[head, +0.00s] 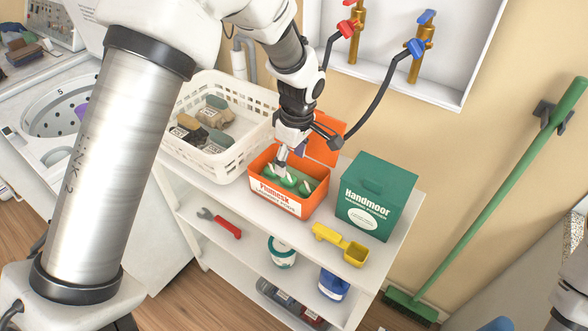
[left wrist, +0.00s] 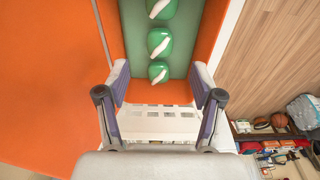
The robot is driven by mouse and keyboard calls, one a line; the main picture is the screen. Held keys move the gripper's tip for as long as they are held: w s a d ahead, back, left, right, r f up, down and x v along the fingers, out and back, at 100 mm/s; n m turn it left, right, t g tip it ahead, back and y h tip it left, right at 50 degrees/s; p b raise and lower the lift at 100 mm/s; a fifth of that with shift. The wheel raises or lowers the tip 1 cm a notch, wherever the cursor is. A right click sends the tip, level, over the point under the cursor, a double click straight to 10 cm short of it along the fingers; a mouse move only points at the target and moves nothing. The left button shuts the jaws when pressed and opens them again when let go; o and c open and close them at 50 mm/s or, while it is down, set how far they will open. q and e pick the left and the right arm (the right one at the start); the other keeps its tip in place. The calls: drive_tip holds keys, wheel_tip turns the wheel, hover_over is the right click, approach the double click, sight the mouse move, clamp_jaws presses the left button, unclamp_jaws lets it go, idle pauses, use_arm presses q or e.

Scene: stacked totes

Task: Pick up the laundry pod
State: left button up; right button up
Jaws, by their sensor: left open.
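Green-and-white laundry pods (head: 287,181) lie in a row in an open orange box (head: 275,200) on the top shelf. In the left wrist view several pods (left wrist: 160,43) show on the green inside of the box (left wrist: 180,92). My left gripper (head: 282,163) points down at the mouth of the box, over its left part. My right gripper is not in view.
A white basket (head: 222,155) with several items stands left of the orange box, and a green Handmoor box (head: 374,198) stands right. The orange lid (head: 322,148) stands up behind. A yellow scoop (head: 340,244) lies in front. Taps (head: 416,48) and a black hose are above.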

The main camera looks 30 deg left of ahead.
sight(288, 182)
use_arm(q)
drive_tip(key=shift+s+f+p, duration=0.4)
drive_tip(key=shift+s+f, duration=0.15)
drive_tip(key=shift+f, duration=0.25)
drive_tip(key=f, duration=0.1)
drive_tip(key=w+f, duration=0.1)
drive_tip(key=f, duration=0.2)
drive_tip(key=shift+w+a+f+p, duration=0.25)
drive_tip(key=shift+a+f+p, duration=0.05)
drive_tip(key=shift+f+p, duration=0.1)
drive_tip(key=shift+s+r, duration=0.15)
drive_tip(key=shift+s+d+r, duration=0.1)
drive_tip(key=shift+s, duration=0.05)
drive_tip(key=c, duration=1)
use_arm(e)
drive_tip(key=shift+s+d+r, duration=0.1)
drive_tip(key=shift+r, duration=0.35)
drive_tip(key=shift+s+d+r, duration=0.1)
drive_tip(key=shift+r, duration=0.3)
